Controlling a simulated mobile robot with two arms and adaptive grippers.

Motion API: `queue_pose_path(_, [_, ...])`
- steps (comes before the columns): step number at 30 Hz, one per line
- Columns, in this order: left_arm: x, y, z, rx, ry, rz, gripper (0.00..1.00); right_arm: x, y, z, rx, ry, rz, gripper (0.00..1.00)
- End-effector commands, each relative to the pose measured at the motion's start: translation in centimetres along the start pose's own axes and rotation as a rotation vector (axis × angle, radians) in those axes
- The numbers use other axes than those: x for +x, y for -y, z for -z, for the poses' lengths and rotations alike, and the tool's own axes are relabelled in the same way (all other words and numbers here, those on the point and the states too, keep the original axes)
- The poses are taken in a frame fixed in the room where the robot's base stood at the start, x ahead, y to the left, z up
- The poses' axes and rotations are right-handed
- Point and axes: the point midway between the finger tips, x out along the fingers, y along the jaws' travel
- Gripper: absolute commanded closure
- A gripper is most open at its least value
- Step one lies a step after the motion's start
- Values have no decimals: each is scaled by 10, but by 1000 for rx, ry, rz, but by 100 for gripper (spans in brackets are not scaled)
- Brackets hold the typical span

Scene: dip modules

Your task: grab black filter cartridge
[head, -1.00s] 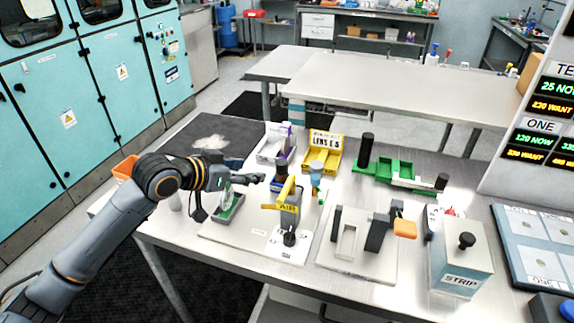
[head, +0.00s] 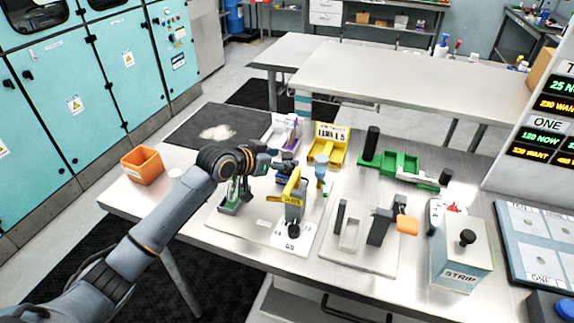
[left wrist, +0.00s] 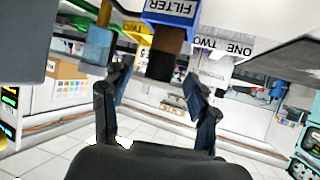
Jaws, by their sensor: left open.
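In the left wrist view, a dark cylinder (left wrist: 165,50), black at its free end and brown nearer the holder, projects from a blue and white holder labelled FILTER (left wrist: 171,10). The picture is upside down there, so the cylinder points down in it. My left gripper (left wrist: 160,82) is open, its two dark fingers on either side of the cylinder's line, with the cylinder ahead of the gap and not gripped. In the head view, my left gripper (head: 279,160) is beside the blue holder (head: 286,178), and its wrist and fingers partly hide the cartridge. My right gripper is out of view.
A yellow-handled clamp (head: 291,190) stands close in front of the holder. A white bin (head: 285,128) and a yellow bin (head: 330,147) stand behind. A green fixture (head: 397,163) with a tall black cylinder (head: 371,141) is to the right. An orange bin (head: 143,166) is left.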

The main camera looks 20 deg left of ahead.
Motion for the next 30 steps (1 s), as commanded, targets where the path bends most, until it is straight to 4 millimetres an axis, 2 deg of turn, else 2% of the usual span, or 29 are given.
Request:
queue_pose_path(1, [6, -1, 2, -2, 1, -2, 41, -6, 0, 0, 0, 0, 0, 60])
queue_pose_path(6, [23, 0, 1, -1, 1, 1, 41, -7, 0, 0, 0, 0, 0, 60])
queue_pose_path(15, [27, 0, 0, 1, 0, 0, 41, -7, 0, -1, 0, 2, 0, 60])
queue_pose_path(24, [26, 0, 0, 0, 1, 0, 100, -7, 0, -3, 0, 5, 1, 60])
queue_pose_path(30, [26, 0, 0, 1, 0, 1, 100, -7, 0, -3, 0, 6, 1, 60])
